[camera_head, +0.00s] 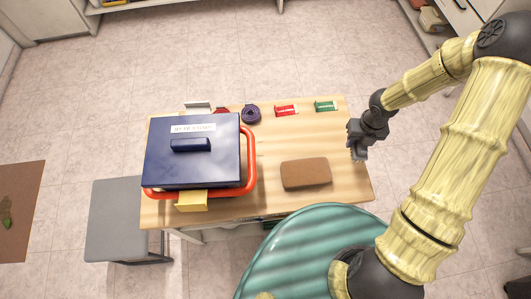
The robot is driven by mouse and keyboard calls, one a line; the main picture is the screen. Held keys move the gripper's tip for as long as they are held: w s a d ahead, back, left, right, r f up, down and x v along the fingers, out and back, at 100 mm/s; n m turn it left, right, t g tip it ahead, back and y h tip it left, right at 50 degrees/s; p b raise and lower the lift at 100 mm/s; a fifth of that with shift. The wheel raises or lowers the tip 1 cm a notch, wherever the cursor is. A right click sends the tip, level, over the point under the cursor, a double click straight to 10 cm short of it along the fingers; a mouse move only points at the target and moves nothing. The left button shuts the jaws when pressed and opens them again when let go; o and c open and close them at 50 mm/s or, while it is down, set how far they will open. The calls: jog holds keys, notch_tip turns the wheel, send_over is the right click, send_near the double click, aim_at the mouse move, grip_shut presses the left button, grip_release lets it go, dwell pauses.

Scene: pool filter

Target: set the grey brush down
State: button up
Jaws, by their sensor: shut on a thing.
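My gripper (357,149) is over the right edge of the wooden table (338,138), pointing down. Its jaws are shut on a small grey thing, which I take to be the grey brush (359,154). The brush is tiny here and hard to tell apart from the dark grey gripper; its bristles and handle cannot be made out. I cannot tell how high it is above the table top.
A dark blue lidded box (190,160) with an orange-red tube frame (250,160) fills the table's left half. A brown block (306,173) lies centre right. A grey stool (115,220) stands left.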

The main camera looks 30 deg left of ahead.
jog(key=shift+s+a+f+n, duration=0.1)
jog(key=shift+a+n, duration=0.1)
jog(key=shift+n, duration=0.8)
jog(key=shift+f, duration=0.1)
jog(key=b, duration=0.1)
send_over(346, 159)
notch_tip(346, 159, down, 6)
jog(key=shift+a+r, duration=0.1)
jog(key=shift+r, duration=0.05)
jog(key=shift+f, duration=2.05)
